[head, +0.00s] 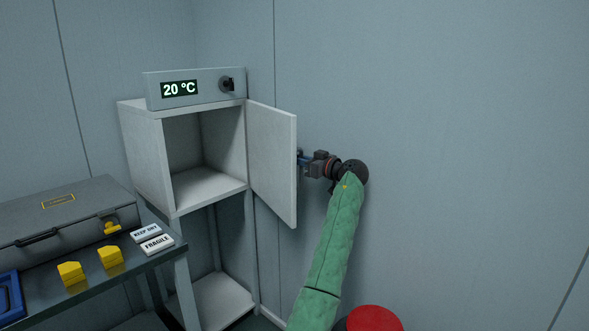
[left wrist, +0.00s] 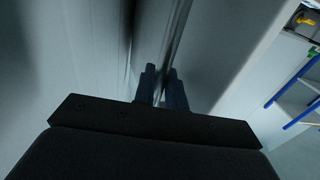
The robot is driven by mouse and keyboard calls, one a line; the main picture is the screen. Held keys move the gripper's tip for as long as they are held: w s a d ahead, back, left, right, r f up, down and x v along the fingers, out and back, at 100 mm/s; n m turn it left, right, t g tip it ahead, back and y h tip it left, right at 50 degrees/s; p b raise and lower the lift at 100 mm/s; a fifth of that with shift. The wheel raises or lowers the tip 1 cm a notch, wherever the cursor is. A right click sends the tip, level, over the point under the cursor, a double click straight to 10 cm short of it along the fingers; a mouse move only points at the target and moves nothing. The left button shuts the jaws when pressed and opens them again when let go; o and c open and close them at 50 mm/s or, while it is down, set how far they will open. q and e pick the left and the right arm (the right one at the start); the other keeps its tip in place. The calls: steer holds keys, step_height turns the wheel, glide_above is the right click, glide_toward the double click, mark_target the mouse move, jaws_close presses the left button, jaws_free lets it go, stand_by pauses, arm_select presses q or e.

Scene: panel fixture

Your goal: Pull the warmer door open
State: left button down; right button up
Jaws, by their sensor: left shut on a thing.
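The warmer (head: 140,152) is a pale cabinet with an empty upper compartment, whose front is uncovered. Its door (head: 270,160) stands wide open, swung out on the right side. My left gripper (head: 304,160), on the green-sleeved arm, is at the door's outer face near the free edge. It is shut on the door handle, which the gripper mostly hides in the head view. In the left wrist view the two dark fingers (left wrist: 163,88) close around the upright handle bar (left wrist: 178,45). My right gripper is not in view.
A control panel (head: 195,88) on top reads 20 °C and has a dark knob. A dark table (head: 110,280) at left holds a grey case (head: 65,215), yellow blocks (head: 110,257) and two labels. A red round thing (head: 374,318) is at the bottom. The wall is close behind the door.

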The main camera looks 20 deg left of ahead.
arm_select(q)
steer(key=shift+w+d, duration=0.4)
steer(key=shift+w, duration=0.3)
steer(key=c, duration=1.8)
jaws_free()
steer(key=shift+b+v, duration=0.55)
steer(key=shift+v, duration=3.35)
